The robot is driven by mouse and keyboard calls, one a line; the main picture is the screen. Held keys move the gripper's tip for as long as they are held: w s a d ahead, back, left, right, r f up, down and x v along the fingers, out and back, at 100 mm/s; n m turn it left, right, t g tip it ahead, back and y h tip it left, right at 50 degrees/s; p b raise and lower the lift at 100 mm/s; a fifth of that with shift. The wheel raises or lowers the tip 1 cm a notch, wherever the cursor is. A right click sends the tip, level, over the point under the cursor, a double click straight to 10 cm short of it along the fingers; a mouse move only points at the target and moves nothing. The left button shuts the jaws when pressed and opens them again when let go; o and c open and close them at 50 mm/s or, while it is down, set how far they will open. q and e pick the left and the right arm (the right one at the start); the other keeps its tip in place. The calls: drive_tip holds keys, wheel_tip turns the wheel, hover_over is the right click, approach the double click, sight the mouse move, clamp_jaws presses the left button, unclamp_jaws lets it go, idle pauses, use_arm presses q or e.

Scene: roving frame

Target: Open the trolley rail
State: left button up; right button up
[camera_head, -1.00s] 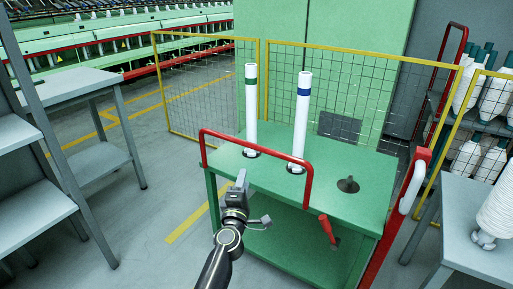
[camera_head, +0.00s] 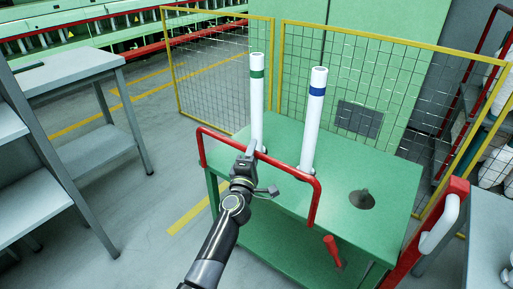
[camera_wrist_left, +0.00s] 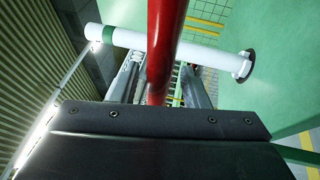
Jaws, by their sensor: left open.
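The red trolley rail (camera_head: 222,137) runs along the near edge of the green trolley (camera_head: 325,195) and bends down at its right end. My left gripper (camera_head: 254,150) is at the rail's left-middle part, with its jaws open. In the left wrist view the rail (camera_wrist_left: 160,50) passes between the two open fingers (camera_wrist_left: 163,85). I cannot tell whether either finger touches it. A red handle (camera_head: 333,250) sticks out below the rail's right end on the trolley's front. My right gripper is out of view.
A white tube with a green band (camera_head: 257,105) and one with a blue band (camera_head: 312,125) stand on the trolley top, just behind the rail. A dark empty holder (camera_head: 361,198) is to their right. Yellow mesh fencing (camera_head: 350,90) stands behind. Grey tables (camera_head: 65,75) are at left.

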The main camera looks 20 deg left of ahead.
use_arm(q)
clamp_jaws()
idle(0.3)
